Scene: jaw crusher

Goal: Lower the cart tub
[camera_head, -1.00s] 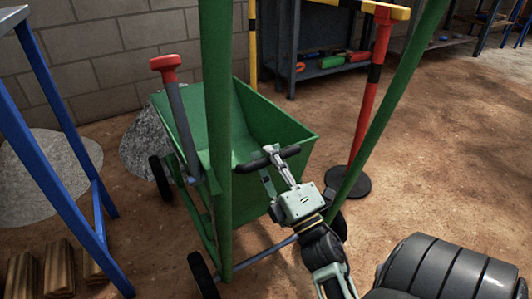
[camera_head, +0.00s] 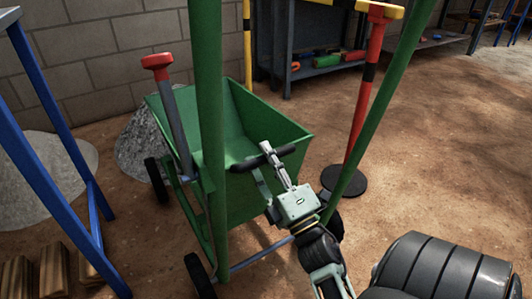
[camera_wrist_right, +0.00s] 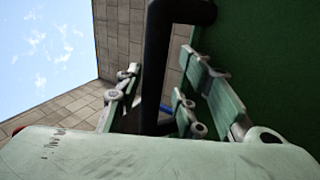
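The green cart tub (camera_head: 265,120) sits on its wheeled frame in the middle of the head view, its open top facing up. A black handle bar (camera_head: 245,165) is at its near side. My right gripper (camera_head: 270,156) is at this bar, with one finger crossing over it. In the right wrist view a black bar (camera_wrist_right: 157,70) runs between the gripper's fingers (camera_wrist_right: 160,90). Whether both fingers press on it cannot be told. My left gripper is not in view.
A green post (camera_head: 209,130) stands in front of the cart, and another slanted post (camera_head: 385,110) is to the right. A red lever knob (camera_head: 157,61) rises at the left. A red-and-black stand (camera_head: 361,120) is behind right. Open dirt floor lies at the right.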

